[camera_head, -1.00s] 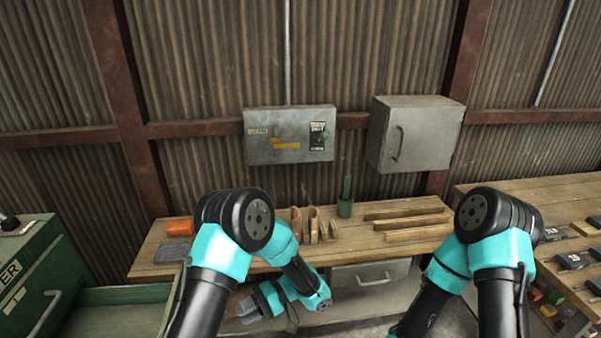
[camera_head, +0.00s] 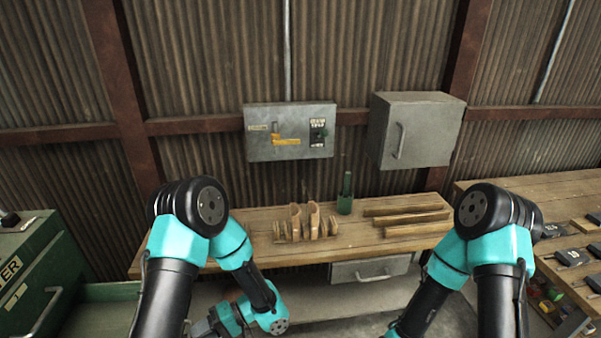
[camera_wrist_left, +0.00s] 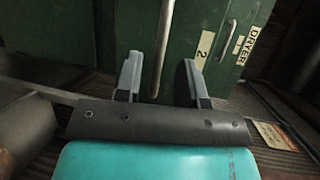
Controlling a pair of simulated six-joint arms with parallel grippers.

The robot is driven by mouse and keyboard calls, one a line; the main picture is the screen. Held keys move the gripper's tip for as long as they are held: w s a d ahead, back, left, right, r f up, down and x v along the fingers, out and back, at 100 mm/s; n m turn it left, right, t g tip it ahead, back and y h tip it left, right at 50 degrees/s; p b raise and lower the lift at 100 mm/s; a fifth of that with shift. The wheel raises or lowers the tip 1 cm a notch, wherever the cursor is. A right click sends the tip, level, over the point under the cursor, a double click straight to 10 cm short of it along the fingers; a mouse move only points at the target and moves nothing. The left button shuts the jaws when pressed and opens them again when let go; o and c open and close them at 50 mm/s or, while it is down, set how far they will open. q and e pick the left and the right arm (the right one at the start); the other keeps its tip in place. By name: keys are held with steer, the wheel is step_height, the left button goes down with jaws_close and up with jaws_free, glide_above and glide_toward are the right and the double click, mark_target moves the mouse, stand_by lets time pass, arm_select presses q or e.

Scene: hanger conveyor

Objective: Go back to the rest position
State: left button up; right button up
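My left arm comes in from the left in the head view, its wrist low at the bottom edge. My left gripper shows in the left wrist view (camera_wrist_left: 160,80) with its two grey fingers wide apart and nothing held. A metal handle (camera_wrist_left: 163,45) of a green cabinet (camera_wrist_left: 225,60) labelled DRYER shows beyond and between the fingers, with no visible contact. My right arm is bent at the right of the head view. Its gripper is below the frame.
A wooden bench (camera_head: 290,250) holds upright wooden pieces (camera_head: 305,221), a green holder (camera_head: 345,200) and wooden bars (camera_head: 405,218). A green dryer cabinet (camera_head: 30,265) stands at left. At right is a table (camera_head: 570,190) with dark items. Grey boxes hang on the wall.

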arm_select(q)
steer(key=x, duration=0.4)
steer(key=shift+s+a, duration=0.15)
steer(key=shift+a, duration=0.35)
steer(key=shift+d, duration=0.15)
steer(key=v, duration=1.2)
steer(key=shift+d, duration=0.3)
